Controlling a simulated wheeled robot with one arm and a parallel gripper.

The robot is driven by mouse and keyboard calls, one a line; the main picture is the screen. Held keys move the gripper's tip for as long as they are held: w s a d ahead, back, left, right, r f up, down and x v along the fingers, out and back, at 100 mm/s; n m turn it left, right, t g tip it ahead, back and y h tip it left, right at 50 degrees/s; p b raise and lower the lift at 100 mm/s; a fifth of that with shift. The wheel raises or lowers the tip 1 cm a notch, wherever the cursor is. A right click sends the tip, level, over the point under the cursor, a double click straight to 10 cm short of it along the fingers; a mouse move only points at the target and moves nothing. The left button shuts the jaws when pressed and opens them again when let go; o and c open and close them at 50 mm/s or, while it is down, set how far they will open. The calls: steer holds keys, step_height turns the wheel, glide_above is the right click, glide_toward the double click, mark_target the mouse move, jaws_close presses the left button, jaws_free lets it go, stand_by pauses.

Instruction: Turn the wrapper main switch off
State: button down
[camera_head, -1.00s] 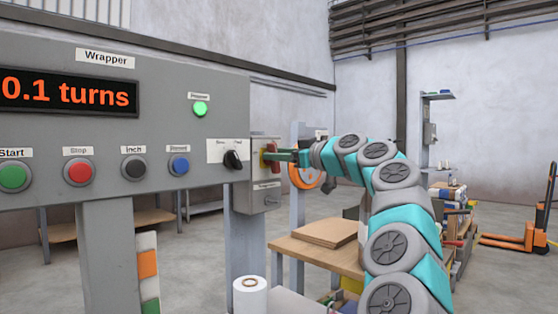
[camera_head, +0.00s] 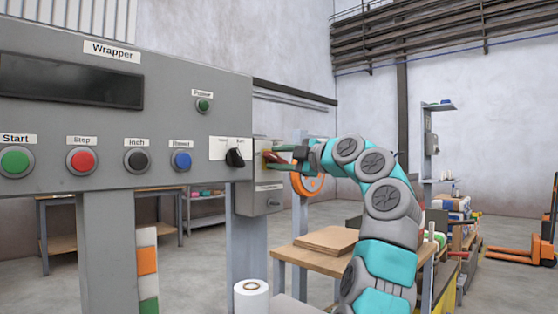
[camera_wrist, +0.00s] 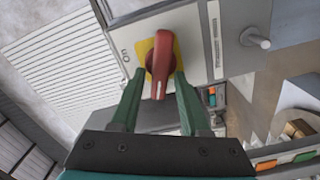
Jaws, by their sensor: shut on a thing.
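The wrapper main switch is a red rotary handle (camera_wrist: 161,65) on a yellow plate (camera_wrist: 146,50), in the wrist view. An "On" label shows beside the plate. My gripper (camera_wrist: 160,82) is shut on the red handle, with one green finger on each side of it. In the head view my gripper (camera_head: 282,160) reaches in from the right to the grey switch box (camera_head: 258,201) at the panel's right edge, and hides much of the handle. The wrapper display (camera_head: 70,80) is dark, and the power lamp (camera_head: 203,105) is dark green, unlit.
The wrapper panel carries start (camera_head: 16,161), stop (camera_head: 82,160), inch (camera_head: 137,160) and reset (camera_head: 181,161) buttons and a black selector (camera_head: 235,157). A table with flat cardboard (camera_head: 327,239) stands below my arm. A white roll (camera_head: 251,298) is in front.

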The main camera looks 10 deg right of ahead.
steer(key=shift+f+n+p, duration=0.15)
steer(key=shift+n+p, duration=0.1)
steer(key=shift+n, duration=0.85)
steer(key=shift+f+n+p, duration=0.15)
steer(key=shift+n+p, duration=0.05)
steer(key=shift+n, duration=0.9)
steer(key=c, duration=0.7)
jaws_free()
steer(key=shift+w+a, duration=0.1)
steer(key=b+v, duration=0.1)
steer(key=v, duration=0.7)
